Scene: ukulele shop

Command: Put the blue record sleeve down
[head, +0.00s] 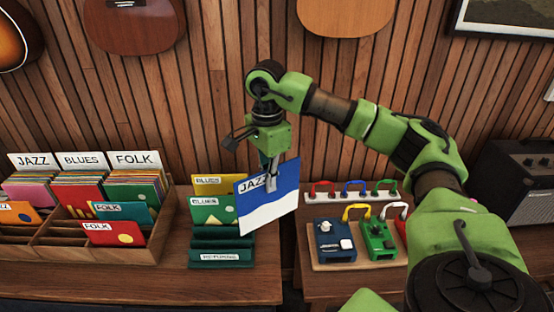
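The blue record sleeve (262,198) has a white lower part and a white JAZZ label at its upper left. My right gripper (271,183) is shut on its upper edge and holds it tilted, in front of the right side of the green returns rack (222,255). Whether the sleeve touches the rack or the table I cannot tell. The rack holds a yellow sleeve (212,187) and a green sleeve (205,214), both labelled BLUES. My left gripper is not in view.
A wooden record crate (148,252) with JAZZ, BLUES and FOLK dividers stands at the left. A board (318,264) with pedals and coloured cables is at the right on a separate table. A gap separates the two tables. An amplifier (521,188) stands far right.

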